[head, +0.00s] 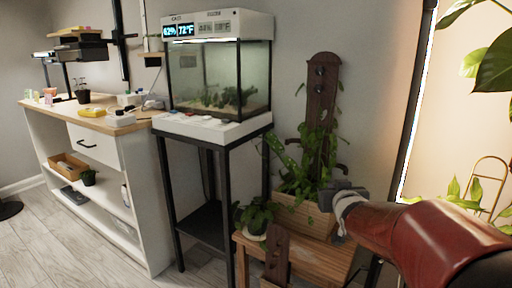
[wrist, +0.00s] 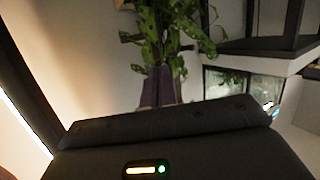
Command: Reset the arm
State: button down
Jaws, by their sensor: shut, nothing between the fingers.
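My arm (head: 425,235) is dark red and reaches in from the right edge of the head view. My gripper (head: 345,188) is at its end, in front of the wooden planter box (head: 305,222). It is shut with nothing held. In the wrist view, the dark gripper body (wrist: 170,125) fills the bottom of the picture, and the fingers (wrist: 160,88) show just above it, in front of the leafy plant (wrist: 160,25). The wrist view appears turned over, with the terrarium to the right.
A glass terrarium (head: 218,78) stands on a black metal stand (head: 206,160) left of the planter. A climbing plant (head: 312,145) grows on a brown board (head: 322,90). A small potted plant (head: 256,215) sits on the wooden bench (head: 300,255). A white shelf unit (head: 105,190) stands at left; floor (head: 50,240) is clear.

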jog(key=s+a+f+g, duration=0.1)
jog(key=s+a+g, duration=0.1)
jog(key=s, duration=0.8)
jog(key=s+a+f+g+y+p, duration=0.1)
jog(key=s+a+f+g, duration=0.1)
jog(key=s, duration=0.9)
jog(key=s+a+f+g, duration=0.2)
jog(key=s+g, duration=0.3)
jog(key=s, duration=0.6)
jog(key=shift+a+f+g+p, duration=0.3)
jog(key=shift+a+p, duration=0.1)
jog(key=shift+a, duration=0.4)
jog(key=shift+d+r, duration=0.1)
